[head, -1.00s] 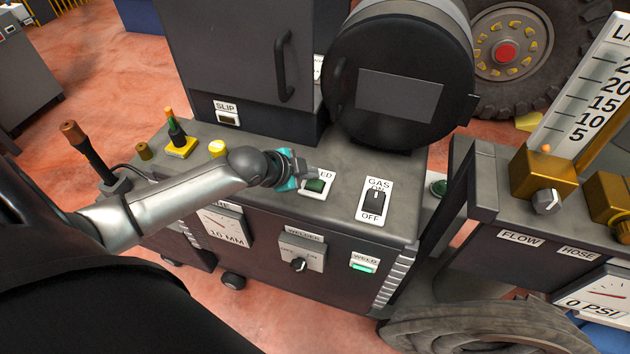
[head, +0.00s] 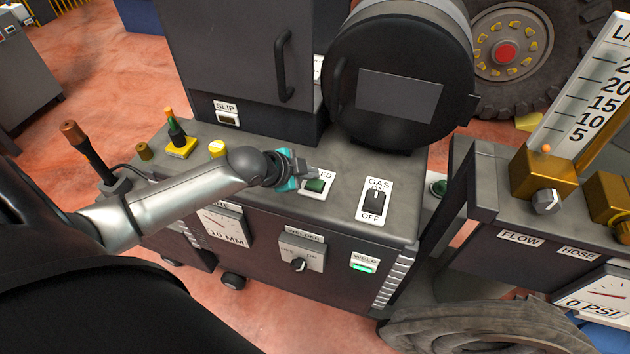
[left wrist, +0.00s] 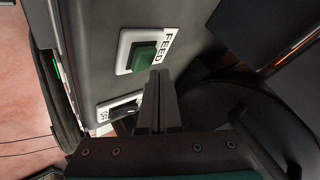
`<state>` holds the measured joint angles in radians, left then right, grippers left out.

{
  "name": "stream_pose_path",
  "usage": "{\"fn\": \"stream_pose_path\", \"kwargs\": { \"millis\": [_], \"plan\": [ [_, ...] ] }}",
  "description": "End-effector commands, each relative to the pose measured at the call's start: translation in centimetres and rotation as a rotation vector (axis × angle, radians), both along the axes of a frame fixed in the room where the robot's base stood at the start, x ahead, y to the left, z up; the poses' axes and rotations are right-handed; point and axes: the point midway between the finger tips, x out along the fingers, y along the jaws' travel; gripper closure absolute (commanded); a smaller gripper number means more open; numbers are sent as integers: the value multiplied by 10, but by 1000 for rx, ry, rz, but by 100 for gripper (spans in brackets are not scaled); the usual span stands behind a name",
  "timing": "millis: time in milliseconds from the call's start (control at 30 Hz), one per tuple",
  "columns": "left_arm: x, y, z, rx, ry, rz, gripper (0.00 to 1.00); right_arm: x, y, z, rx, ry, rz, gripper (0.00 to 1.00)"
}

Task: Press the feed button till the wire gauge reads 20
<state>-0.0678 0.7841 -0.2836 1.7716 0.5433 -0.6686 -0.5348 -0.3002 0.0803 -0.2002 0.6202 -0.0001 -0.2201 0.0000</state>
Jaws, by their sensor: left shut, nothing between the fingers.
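The green feed button (head: 315,186) sits on a white plate on top of the grey welder cabinet, its label partly covered by my gripper. It also shows in the left wrist view (left wrist: 145,56) with the word FEED beside it. My left gripper (head: 314,173) is shut and empty, its fingertips close beside the button. In the left wrist view the closed fingers (left wrist: 159,74) end just short of the button's plate; I cannot tell their height above it. The wire gauge (head: 222,227) on the cabinet front reads 10 MM, its label partly hidden by my arm. My right gripper is not in view.
A gas switch (head: 374,203) stands right of the button, and a large black welding mask (head: 398,80) rises behind. A yellow-based lever (head: 178,140) and a yellow knob (head: 218,148) are near my left arm. A second cart with brass valves (head: 545,177) stands at right.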

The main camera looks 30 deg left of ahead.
Motion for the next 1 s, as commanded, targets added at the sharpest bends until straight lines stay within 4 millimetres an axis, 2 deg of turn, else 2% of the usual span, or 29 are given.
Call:
{"fn": "stream_pose_path", "kwargs": {
  "millis": [1000],
  "plan": [
    [0, 0, -9, 0, 0, 0, 100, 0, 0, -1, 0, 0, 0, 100]
  ]
}}
